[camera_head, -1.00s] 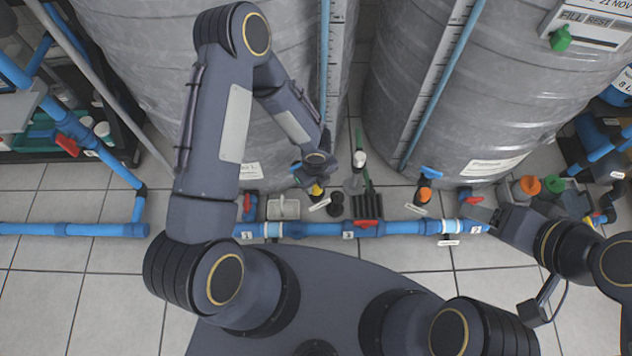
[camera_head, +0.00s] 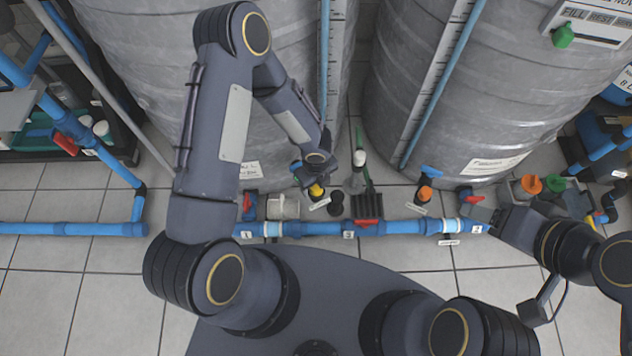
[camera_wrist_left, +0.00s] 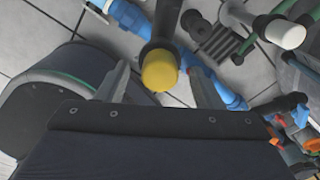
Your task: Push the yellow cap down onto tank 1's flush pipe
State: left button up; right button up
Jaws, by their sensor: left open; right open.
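The yellow cap (camera_head: 316,190) shows at the foot of the left tank (camera_head: 275,90), just below my left gripper (camera_head: 312,178). In the left wrist view the yellow cap (camera_wrist_left: 160,70) sits at the near end of a dark upright pipe (camera_wrist_left: 165,25). My left gripper (camera_wrist_left: 161,84) is open, with one finger on each side of the cap. The picture does not settle whether the fingers touch it, or how deep the cap sits. My right gripper (camera_head: 480,212) is open, near the blue pipe by the right tank (camera_head: 490,90).
A blue pipe (camera_head: 405,228) with red valve handles runs along the floor in front of the tanks. An orange-capped pipe (camera_head: 425,193) and a black fitting (camera_head: 337,203) stand nearby. A dark rack (camera_head: 125,140) is at the left. Tiled floor is clear at the lower left.

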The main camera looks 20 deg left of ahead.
pick_arm(q)
notch_tip(320, 180, up, 8)
jog(key=p, duration=0.3)
jog(key=shift+f, duration=0.2)
jog(key=a+r+n+t, duration=0.1)
jog(key=a+r+n, duration=0.25)
jog(key=r, duration=0.25)
jog(key=s+a+r+n, duration=0.1)
jog(key=a+r+n, duration=0.25)
jog(key=r, duration=0.25)
jog(key=a+r+n+t, duration=0.1)
jog(key=a+r+n, duration=0.2)
jog(key=r+n, duration=0.3)
jog(key=s+r+n+t+h, duration=0.4)
jog(key=s+r+n, duration=1)
jog(key=s, duration=0.1)
notch_tip(320, 180, up, 25)
jog(key=p, duration=2.4)
jog(key=shift+s+d+n+p, duration=0.15)
jog(key=shift+d+n+p, duration=0.15)
jog(key=shift+d, duration=0.15)
